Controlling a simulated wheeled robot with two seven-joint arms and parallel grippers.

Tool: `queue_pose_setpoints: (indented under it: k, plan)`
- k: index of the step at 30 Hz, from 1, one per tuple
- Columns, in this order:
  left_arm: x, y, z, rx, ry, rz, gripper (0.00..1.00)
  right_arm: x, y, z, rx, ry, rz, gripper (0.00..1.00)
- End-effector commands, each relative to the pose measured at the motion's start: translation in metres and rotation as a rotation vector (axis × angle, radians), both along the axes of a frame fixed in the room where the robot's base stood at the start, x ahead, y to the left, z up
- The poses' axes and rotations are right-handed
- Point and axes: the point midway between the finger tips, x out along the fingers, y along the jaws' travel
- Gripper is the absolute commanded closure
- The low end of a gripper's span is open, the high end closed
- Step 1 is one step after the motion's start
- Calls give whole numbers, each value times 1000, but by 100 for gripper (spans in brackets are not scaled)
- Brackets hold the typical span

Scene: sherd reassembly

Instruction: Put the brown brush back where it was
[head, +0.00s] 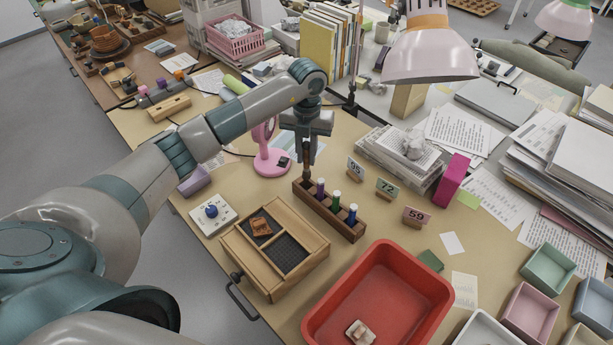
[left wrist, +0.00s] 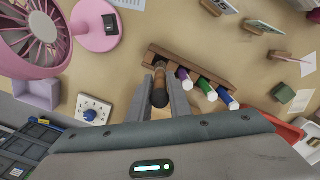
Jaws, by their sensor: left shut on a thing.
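My left gripper (head: 306,158) is shut on the brown brush (left wrist: 160,90), which hangs upright between its fingers. In the head view the brush (head: 307,173) is over the far left end of the wooden rack (head: 345,229); I cannot tell whether its lower end is inside the rack. The rack also shows in the left wrist view (left wrist: 218,66). A purple-capped brush (head: 320,187), a green-capped one (head: 336,199) and a blue-capped one (head: 352,213) stand in the rack. My right gripper is not in view.
A pink fan (head: 270,160) stands close behind the rack. Number cards (head: 387,188) stand to its right. A wooden compartment box (head: 262,278) with an orange-brown sherd and a red tray (head: 320,322) lie in front. A lamp (head: 430,55) overhangs the back.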

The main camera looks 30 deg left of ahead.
Motion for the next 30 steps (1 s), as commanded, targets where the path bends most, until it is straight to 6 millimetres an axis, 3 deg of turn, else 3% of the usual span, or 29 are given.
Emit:
queue_pose_setpoints:
  k: [7,20,30]
  plan:
    - [-1,0,-32,-1,3,0,100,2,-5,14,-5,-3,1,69]
    - [0,0,-39,0,1,0,100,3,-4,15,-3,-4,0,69]
    - [0,0,-72,-1,2,1,100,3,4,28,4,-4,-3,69]
